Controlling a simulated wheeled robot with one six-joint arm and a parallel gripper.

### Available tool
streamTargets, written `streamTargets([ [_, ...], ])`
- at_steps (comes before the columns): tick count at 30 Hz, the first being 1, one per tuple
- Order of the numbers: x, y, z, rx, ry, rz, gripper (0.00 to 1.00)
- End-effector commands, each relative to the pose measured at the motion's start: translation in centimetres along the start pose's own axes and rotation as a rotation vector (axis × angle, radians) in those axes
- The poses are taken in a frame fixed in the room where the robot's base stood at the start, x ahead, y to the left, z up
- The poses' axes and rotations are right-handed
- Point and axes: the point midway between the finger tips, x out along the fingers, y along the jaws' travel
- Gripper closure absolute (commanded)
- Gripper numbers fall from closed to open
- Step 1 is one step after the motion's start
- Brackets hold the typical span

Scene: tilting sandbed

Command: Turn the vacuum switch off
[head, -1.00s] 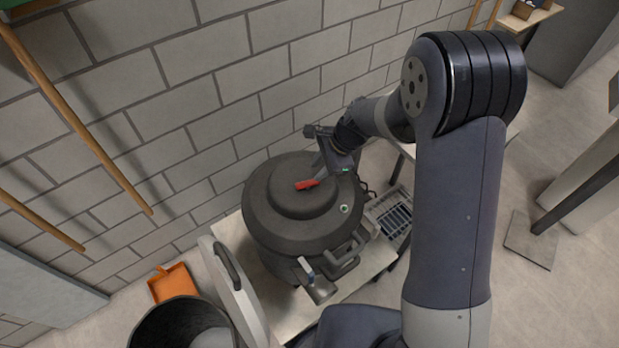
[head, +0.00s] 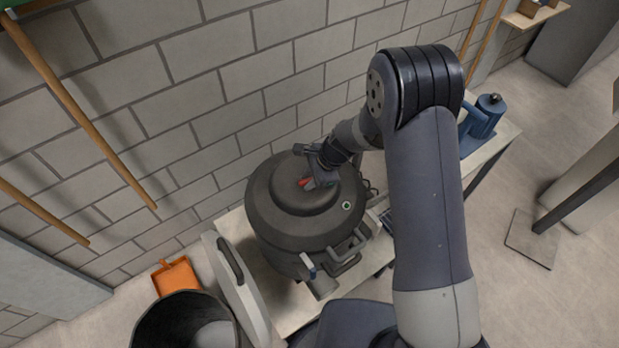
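A dark grey round vessel (head: 270,222) stands on a pale bench against the block wall. A red switch handle (head: 304,183) sits on top of its raised lid, and I take it to be the vacuum switch. My gripper (head: 314,177) is over the lid at the red handle and covers part of it. I cannot tell whether the fingers touch the handle or are closed on it.
A grey lid-like panel (head: 240,285) and a dark bin (head: 180,325) stand at the front left, with an orange dustpan (head: 176,278) on the floor. A blue device (head: 484,122) stands on the bench's far right. Wooden poles (head: 85,115) lean on the wall.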

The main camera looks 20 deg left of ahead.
Motion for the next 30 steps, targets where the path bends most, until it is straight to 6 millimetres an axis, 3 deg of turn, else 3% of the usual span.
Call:
streamTargets([
  [8, -0.03, 0.01, 0.00, 0.000, 0.000, 0.000, 1.00],
  [14, 0.22, 0.03, -0.10, -0.040, -0.009, 0.015, 1.00],
  [24, 0.11, 0.07, -0.17, -0.294, -0.063, 0.119, 1.00],
  [30, -0.13, 0.11, -0.08, -0.318, -0.069, 0.132, 1.00],
])
